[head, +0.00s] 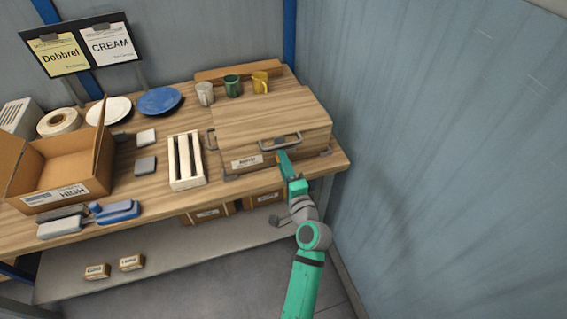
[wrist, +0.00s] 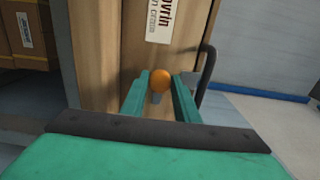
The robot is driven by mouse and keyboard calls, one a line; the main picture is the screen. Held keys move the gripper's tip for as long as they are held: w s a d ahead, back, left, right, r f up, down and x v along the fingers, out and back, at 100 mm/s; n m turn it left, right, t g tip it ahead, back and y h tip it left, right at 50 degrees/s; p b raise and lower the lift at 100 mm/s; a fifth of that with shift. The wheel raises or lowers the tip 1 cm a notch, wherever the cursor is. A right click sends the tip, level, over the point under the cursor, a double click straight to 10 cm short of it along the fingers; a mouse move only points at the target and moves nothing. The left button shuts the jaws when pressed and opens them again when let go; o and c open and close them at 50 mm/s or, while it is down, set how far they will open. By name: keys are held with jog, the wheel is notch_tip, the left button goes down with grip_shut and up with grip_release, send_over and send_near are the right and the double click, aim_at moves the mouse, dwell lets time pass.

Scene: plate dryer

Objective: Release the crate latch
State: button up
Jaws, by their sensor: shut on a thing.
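The wooden crate (head: 265,112) stands closed at the right end of the bench. A dark handle (head: 281,142) and a white label (head: 247,162) are on its front. In the wrist view the crate front (wrist: 118,45) appears sideways, with the handle (wrist: 207,75) to the right. An orange ball knob (wrist: 155,81) on a short grey stem stands out from the crate front; I take it for the latch. My gripper (head: 283,157) is at the crate front below the handle, its two green fingers (wrist: 158,92) shut around the knob. In the head view my gripper hides the knob.
A slatted wooden rack (head: 186,162) stands left of the crate. Three mugs (head: 232,86) stand behind it. An open cardboard box (head: 60,165) and two plates (head: 159,101) are farther left. A blue-grey wall (head: 430,130) rises close on the right.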

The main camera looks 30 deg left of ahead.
jog(key=shift+a, duration=0.1)
dwell(0.4)
jog(key=o, duration=1.1)
jog(key=shift+c, duration=0.2)
jog(key=shift+s+d, duration=0.15)
jog(key=shift+d, duration=0.1)
jog(key=v, duration=1)
jog(key=shift+s, duration=0.2)
jog(key=shift+d, duration=0.15)
